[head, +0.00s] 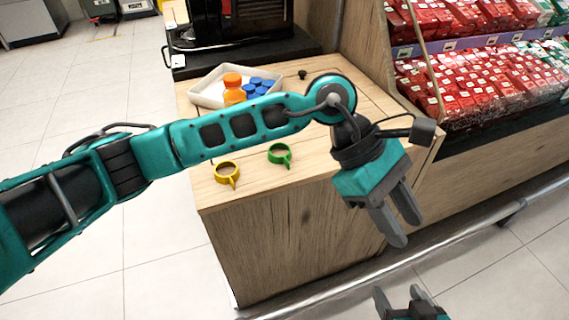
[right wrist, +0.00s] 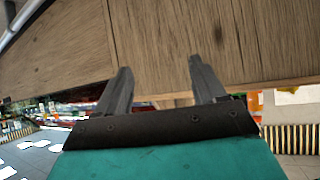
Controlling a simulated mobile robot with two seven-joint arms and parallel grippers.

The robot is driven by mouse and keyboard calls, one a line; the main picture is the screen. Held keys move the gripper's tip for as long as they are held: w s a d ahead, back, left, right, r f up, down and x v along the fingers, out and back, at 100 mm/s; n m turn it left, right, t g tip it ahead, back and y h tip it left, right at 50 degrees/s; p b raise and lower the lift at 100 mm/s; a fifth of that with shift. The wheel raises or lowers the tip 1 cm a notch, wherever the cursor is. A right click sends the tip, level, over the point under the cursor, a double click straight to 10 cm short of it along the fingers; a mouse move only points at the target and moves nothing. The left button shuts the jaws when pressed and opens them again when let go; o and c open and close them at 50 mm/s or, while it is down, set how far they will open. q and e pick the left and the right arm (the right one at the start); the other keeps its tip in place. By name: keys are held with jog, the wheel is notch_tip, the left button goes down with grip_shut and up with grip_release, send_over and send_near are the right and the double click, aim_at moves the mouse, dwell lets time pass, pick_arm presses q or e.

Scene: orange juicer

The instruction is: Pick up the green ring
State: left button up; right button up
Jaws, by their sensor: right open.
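The green ring (head: 287,160) lies on the wooden counter (head: 262,190) near its front edge, with a short tab pointing toward the front. My left gripper (head: 404,231) hangs off the counter's front right side, to the right of the ring and apart from it. Its two fingers point down with a gap between them, and nothing is held. My right gripper (head: 398,291) is low at the bottom edge, in front of the counter, open and empty. In the right wrist view, its spread fingers (right wrist: 160,68) face a wooden panel (right wrist: 160,35); no ring shows there.
A yellow ring (head: 235,180) lies left of the green one. A black machine (head: 240,25) stands at the back. A shelf of red packages (head: 480,75) and a metal rail (head: 440,242) are right.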

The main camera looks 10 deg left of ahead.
pick_arm(q)
jog(key=w+a+f+m+t+y+b, duration=0.25)
jog(key=w+a+t+y, duration=0.2)
jog(key=w+a, duration=0.25)
jog(key=m+t+y, duration=0.1)
jog(key=t+y, duration=0.2)
jog(key=y, duration=0.3)
send_near(289, 163)
jog(key=x, duration=0.1)
jog(key=b+x, duration=0.2)
jog(key=shift+w+a+f+t+y, duration=0.1)
jog(key=shift+w+t+y, duration=0.15)
jog(key=shift+w, duration=0.15)
jog(key=x, duration=0.1)
jog(key=b+x, duration=0.1)
jog(key=x, duration=0.3)
jog(key=shift+s+f+b, duration=0.25)
jog(key=shift+s+b, duration=0.05)
jog(key=shift+b, duration=0.05)
jog(key=shift+w+f, duration=0.1)
jog(key=shift+f, duration=0.05)
grip_shut()
pick_arm(e)
jog(key=shift+y, duration=0.3)
jog(key=f, duration=0.1)
jog(key=a+f, duration=0.1)
jog(key=w+f, duration=0.1)
jog(key=f, duration=0.1)
jog(key=shift+a, duration=0.35)
